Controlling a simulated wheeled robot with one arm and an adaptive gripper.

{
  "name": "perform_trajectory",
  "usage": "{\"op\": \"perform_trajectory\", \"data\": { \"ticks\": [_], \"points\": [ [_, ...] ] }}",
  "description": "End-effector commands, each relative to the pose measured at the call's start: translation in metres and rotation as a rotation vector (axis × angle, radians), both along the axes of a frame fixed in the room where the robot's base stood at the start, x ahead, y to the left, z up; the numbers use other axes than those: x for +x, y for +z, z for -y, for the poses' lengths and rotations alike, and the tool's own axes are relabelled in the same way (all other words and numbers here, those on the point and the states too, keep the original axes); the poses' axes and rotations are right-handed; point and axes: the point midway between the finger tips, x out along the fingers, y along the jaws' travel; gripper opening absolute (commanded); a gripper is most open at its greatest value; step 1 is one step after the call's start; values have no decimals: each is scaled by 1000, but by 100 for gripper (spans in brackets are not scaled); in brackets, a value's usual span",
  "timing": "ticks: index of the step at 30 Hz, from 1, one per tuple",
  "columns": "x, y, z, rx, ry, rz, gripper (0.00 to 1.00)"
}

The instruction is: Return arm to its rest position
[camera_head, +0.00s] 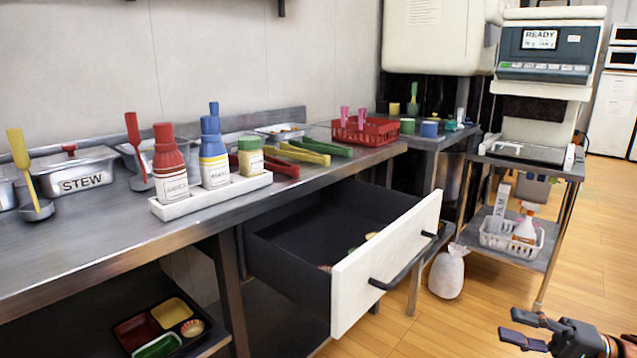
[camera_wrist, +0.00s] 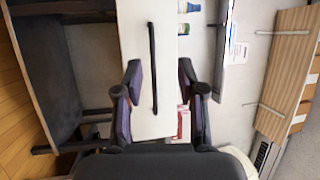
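My gripper (camera_head: 531,333) shows at the bottom right of the head view, over the wooden floor and apart from the furniture. In the wrist view my gripper (camera_wrist: 163,100) has its two dark fingers spread wide, with nothing held between them. Beyond the fingers, the white front of a drawer with a black handle shows in the wrist view. The rest of my arm is mostly out of the head view.
An open drawer (camera_head: 385,262) juts out from under the steel counter (camera_head: 90,250). Bottles stand in a white holder (camera_head: 212,196) on the counter. A bento tray (camera_head: 183,349) lies on the lower shelf. A white sack (camera_head: 447,272) stands on the floor, which is clear at right.

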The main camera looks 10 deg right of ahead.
Motion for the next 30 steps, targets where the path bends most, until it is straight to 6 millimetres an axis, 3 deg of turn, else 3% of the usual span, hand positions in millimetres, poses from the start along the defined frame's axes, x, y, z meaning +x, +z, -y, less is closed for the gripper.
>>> {"op": "perform_trajectory", "data": {
  "ticks": [8, 17, 23, 30],
  "points": [
    [10, 26, -31, -42, 82, -33, 39],
    [17, 65, -81, -127, 213, -94, 39],
    [15, 106, -134, -242, 337, -166, 39],
    [-6, 157, -211, -465, 508, -284, 39]
  ]
}}
